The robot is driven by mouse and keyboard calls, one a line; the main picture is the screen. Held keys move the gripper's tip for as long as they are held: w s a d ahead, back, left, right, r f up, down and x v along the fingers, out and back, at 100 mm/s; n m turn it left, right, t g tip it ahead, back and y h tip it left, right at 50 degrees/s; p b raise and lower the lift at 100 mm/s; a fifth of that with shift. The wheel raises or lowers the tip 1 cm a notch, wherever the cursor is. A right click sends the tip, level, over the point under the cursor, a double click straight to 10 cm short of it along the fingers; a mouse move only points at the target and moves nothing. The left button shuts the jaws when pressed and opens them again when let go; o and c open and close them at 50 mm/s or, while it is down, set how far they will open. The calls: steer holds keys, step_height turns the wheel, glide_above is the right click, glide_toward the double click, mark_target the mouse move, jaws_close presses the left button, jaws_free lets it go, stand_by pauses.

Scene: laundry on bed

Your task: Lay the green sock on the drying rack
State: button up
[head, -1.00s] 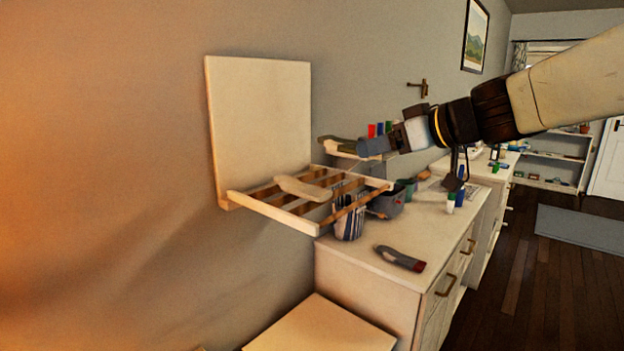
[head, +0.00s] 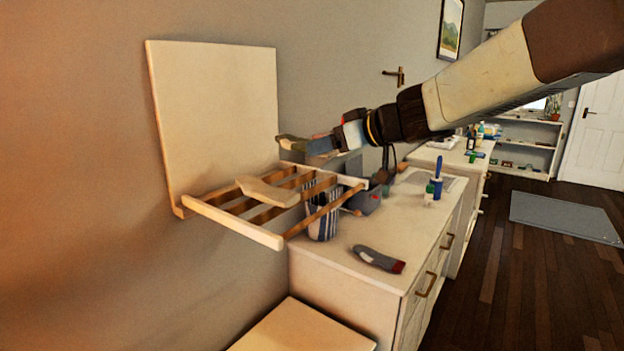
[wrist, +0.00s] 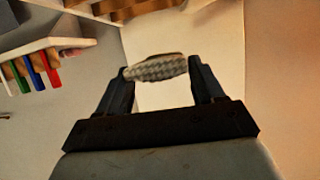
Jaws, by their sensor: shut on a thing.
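My gripper (head: 318,146) is shut on an olive-green sock (head: 291,143), seen small in the head view. In the wrist view the held sock (wrist: 155,68) shows a grey checked surface between the two fingers. The wooden drying rack (head: 235,231) juts from a white board (head: 215,115) on the wall. In the head view my gripper and the sock appear above the rack's far right part, apart from its slats. A beige sock (head: 268,192) lies across the slats.
A grey sock with a red end (head: 378,259) lies on the white dresser (head: 335,262). Red, blue and green objects (wrist: 36,72) hang at left in the wrist view.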

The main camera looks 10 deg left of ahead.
steer(key=w+a+f, duration=0.4)
steer(key=f, duration=0.5)
steer(key=shift+f, duration=0.2)
steer(key=shift+a, duration=0.1)
steer(key=o, duration=1)
steer(key=shift+o, duration=0.2)
steer(key=shift+r, duration=0.1)
steer(key=v, duration=1.2)
